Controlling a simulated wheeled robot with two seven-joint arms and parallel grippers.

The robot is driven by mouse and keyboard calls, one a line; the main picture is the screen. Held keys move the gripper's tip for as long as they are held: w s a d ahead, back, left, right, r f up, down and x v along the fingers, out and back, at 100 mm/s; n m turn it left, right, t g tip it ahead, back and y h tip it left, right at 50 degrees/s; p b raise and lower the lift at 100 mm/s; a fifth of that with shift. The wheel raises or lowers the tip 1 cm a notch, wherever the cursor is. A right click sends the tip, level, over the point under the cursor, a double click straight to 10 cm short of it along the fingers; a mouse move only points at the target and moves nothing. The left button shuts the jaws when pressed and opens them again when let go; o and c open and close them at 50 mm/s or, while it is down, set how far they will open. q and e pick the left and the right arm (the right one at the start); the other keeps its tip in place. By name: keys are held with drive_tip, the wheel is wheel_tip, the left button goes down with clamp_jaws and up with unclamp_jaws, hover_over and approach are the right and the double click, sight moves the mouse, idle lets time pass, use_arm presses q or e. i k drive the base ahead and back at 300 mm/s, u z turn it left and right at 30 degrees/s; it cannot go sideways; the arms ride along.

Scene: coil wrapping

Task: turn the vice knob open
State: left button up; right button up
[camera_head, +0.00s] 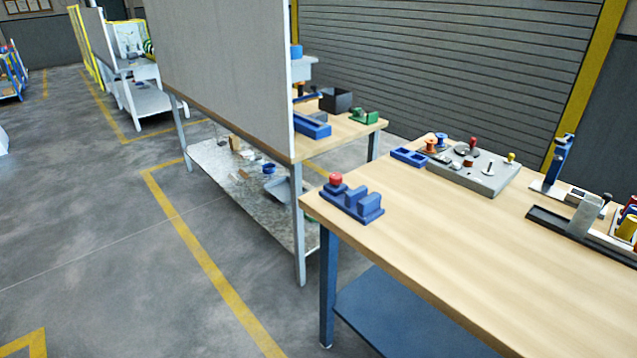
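A blue vice-like fixture (352,203) sits on the near left corner of the wooden workbench (430,245). It has upright blue blocks with a gap between them. A round red knob (336,180) is at its far left end. The turn position of the knob cannot be told at this size. Neither of my grippers is in view, and nothing touches the vice or the knob.
A grey fixture plate (478,182) with pegs and small knobs, and a blue tray (410,157), stand farther back. A dark rail device (575,222) is at the right. A grey partition (225,70) stands behind left. The bench's front middle is clear.

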sight(336, 178)
drive_tip(key=u, duration=1.2)
drive_tip(key=i, duration=3.9)
drive_tip(key=z, duration=3.2)
